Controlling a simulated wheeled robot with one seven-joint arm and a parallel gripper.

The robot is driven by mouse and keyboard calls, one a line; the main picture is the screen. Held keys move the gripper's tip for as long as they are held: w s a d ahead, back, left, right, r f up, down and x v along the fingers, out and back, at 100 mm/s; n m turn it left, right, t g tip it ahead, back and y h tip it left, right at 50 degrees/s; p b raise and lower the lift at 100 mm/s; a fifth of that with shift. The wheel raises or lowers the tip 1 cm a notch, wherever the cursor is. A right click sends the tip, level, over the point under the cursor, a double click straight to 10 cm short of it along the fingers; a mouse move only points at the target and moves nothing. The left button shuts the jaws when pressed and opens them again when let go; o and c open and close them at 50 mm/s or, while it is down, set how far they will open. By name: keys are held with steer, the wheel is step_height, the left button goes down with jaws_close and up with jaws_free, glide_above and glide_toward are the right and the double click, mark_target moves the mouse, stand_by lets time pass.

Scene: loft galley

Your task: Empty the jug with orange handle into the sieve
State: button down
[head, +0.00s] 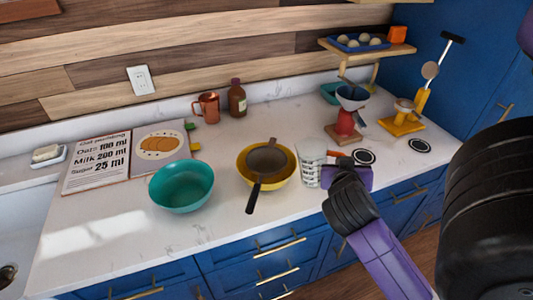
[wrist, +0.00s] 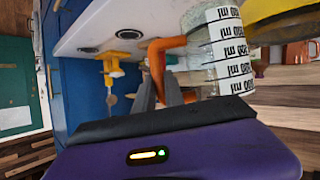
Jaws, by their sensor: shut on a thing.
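The jug with orange handle (head: 311,166) is a clear jug with white measure bands, upright at the counter's front, right of the yellow bowl. I cannot tell whether its base touches the counter. My gripper (head: 342,163) is at its right, shut on the orange handle. In the wrist view the jug (wrist: 222,45) shows side-on, and the orange handle (wrist: 154,60) sits at my gripper's fingers (wrist: 160,92). The dark sieve (head: 265,160) lies across the yellow bowl (head: 289,177), its handle pointing to the front. The jug's contents are hard to make out.
A teal bowl (head: 181,187) stands left of the yellow bowl. A copper mug (head: 208,106) and brown bottle (head: 237,100) are behind. A red pour-over stand (head: 345,122) and yellow stand (head: 401,126) are at the right.

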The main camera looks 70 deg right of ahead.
mark_target(319, 148)
steer(key=shift+w+r+n+g, duration=0.5)
steer(key=shift+w+r+n, duration=0.2)
steer(key=shift+w+r, duration=0.25)
steer(key=w+r, duration=0.1)
steer(key=w+r+n+g, duration=0.1)
steer(key=shift+r, duration=0.35)
steer(key=shift+w+d+f+b, duration=0.15)
steer(key=shift+w+b, duration=0.15)
steer(key=shift+b, duration=0.65)
steer(key=shift+w+n+g+b, duration=0.4)
steer(key=shift+w+n+b, duration=0.15)
steer(key=shift+b, duration=0.65)
steer(key=w+b, duration=0.1)
steer(key=b, duration=0.3)
steer(key=shift+w+r+n+g, duration=0.1)
steer(key=shift+r+n+g, duration=0.1)
steer(key=shift+n+g, duration=0.2)
steer(key=b, duration=0.3)
steer(key=shift+w+r+b, duration=0.15)
steer(key=shift+w+b, duration=0.05)
steer(key=shift+b, duration=0.1)
steer(key=shift+w+r+n+g+p, duration=0.3)
steer(key=shift+r+n+p, duration=0.1)
steer(key=shift+r+p, duration=0.15)
steer(key=shift+w+r+n+g+p, duration=0.15)
steer(key=shift+r+n+g+p, duration=0.2)
steer(key=shift+p, duration=0.2)
steer(key=shift+w+d, duration=0.1)
steer(key=shift+w, duration=0.15)
steer(key=shift+n, duration=0.3)
